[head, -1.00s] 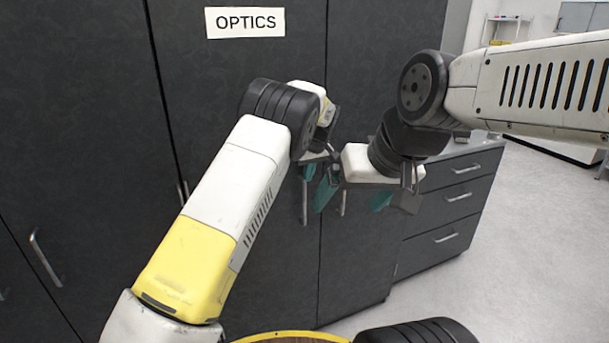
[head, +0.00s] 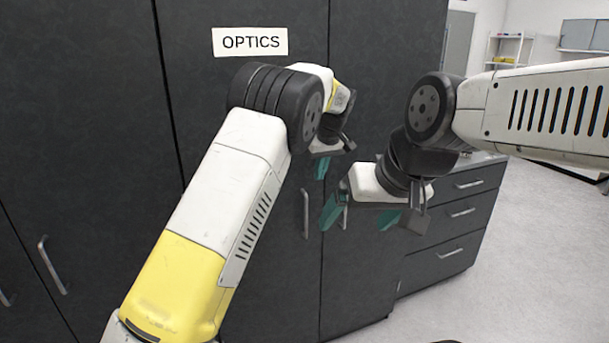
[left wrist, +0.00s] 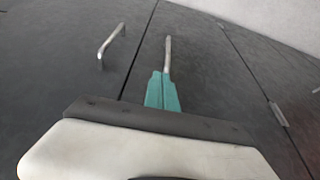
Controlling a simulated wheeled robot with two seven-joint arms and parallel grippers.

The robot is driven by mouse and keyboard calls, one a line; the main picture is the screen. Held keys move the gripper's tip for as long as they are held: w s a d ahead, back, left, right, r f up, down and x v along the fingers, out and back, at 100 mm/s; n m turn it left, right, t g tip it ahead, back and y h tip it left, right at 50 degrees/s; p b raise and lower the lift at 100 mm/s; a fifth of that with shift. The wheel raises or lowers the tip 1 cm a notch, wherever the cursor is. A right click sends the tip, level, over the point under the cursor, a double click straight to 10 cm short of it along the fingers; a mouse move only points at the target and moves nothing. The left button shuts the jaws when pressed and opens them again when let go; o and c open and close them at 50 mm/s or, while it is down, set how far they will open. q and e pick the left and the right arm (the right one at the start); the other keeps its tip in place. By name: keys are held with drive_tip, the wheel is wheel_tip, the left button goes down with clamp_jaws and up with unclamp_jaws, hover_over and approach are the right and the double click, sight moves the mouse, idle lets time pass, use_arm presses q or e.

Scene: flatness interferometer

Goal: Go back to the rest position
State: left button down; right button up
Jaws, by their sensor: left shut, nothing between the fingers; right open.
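My left gripper (head: 321,170) is in front of the dark cabinet, near its middle, with its teal fingers shut and nothing between them. The shut fingers also show in the left wrist view (left wrist: 162,92), with a cabinet handle beyond them. My right gripper (head: 361,213) is lower and to the right in the head view. Its teal fingers are spread wide apart and empty. Both grippers appear clear of the cabinet doors, though the exact distance is hard to tell.
The tall dark cabinet (head: 90,130) with an OPTICS sign (head: 250,41) fills the left and centre. A drawer unit (head: 452,225) stands to its right. A shelf rack (head: 507,48) is at the back right. The pale floor (head: 530,270) at right is clear.

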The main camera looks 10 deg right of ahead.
use_arm(q)
drive_tip(key=s+a+r+h, duration=0.1)
drive_tip(key=s+a+r, duration=0.35)
drive_tip(key=a, duration=0.25)
drive_tip(key=s+a+r+m+h, duration=0.1)
drive_tip(key=s+a+r, duration=0.2)
drive_tip(key=s+a, duration=0.25)
drive_tip(key=s+a+r+h, duration=0.1)
drive_tip(key=s+a+r, duration=0.3)
drive_tip(key=a, duration=0.4)
drive_tip(key=s+a+f+m+t, duration=0.1)
drive_tip(key=s+a, duration=0.3)
drive_tip(key=s, duration=0.8)
drive_tip(key=s+a+f+m+t, duration=0.1)
drive_tip(key=s+a+f+m, duration=0.1)
drive_tip(key=s, duration=1)
drive_tip(key=shift+a, duration=0.9)
drive_tip(key=shift+s, duration=0.1)
use_arm(e)
drive_tip(key=shift+c, duration=0.3)
